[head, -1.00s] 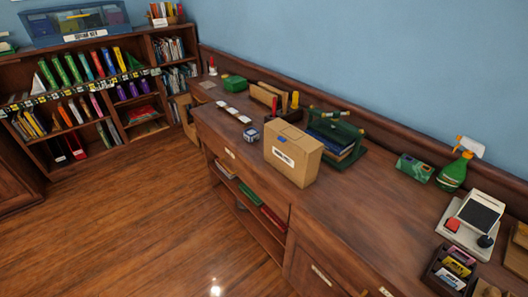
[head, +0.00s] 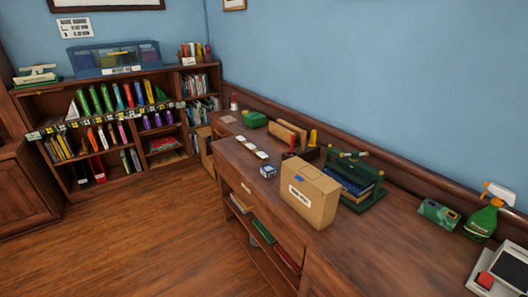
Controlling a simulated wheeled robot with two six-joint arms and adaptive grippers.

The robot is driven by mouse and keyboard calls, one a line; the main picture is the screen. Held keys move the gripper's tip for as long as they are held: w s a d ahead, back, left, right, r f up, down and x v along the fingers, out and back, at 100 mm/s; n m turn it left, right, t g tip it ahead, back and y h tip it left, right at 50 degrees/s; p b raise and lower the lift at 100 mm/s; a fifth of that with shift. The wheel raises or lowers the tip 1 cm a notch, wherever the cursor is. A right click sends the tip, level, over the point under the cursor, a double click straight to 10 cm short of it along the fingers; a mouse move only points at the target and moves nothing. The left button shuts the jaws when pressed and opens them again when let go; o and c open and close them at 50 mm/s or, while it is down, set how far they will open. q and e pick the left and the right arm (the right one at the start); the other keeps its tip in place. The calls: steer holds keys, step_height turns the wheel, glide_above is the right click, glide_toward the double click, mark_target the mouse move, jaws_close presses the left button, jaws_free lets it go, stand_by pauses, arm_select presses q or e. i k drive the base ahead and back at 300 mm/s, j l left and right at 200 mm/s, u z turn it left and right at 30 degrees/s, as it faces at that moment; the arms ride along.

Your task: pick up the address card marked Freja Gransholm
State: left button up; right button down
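Three small white cards lie in a row on the wooden counter: a far card (head: 240,138), a middle card (head: 250,146) and a near card (head: 262,155). They may be address cards, but any writing is too small to read, so I cannot tell which is marked Freja Gransholm. Neither of my grippers is in view.
The counter (head: 385,240) also bears a cardboard box (head: 309,194), a small blue-white cube (head: 267,171), a green rack (head: 355,183), a green tissue-like box (head: 438,214) and a spray bottle (head: 482,222). A bookcase (head: 110,125) stands behind. The wooden floor (head: 150,235) is clear.

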mark_target(263, 155)
steer(key=z, duration=0.25)
steer(key=i+j+z, duration=0.35)
steer(key=j+z, duration=0.15)
steer(key=j, duration=0.25)
steer(key=i+j+z, duration=0.2)
steer(key=j, duration=0.25)
steer(key=j+z, duration=0.25)
steer(key=j, duration=0.2)
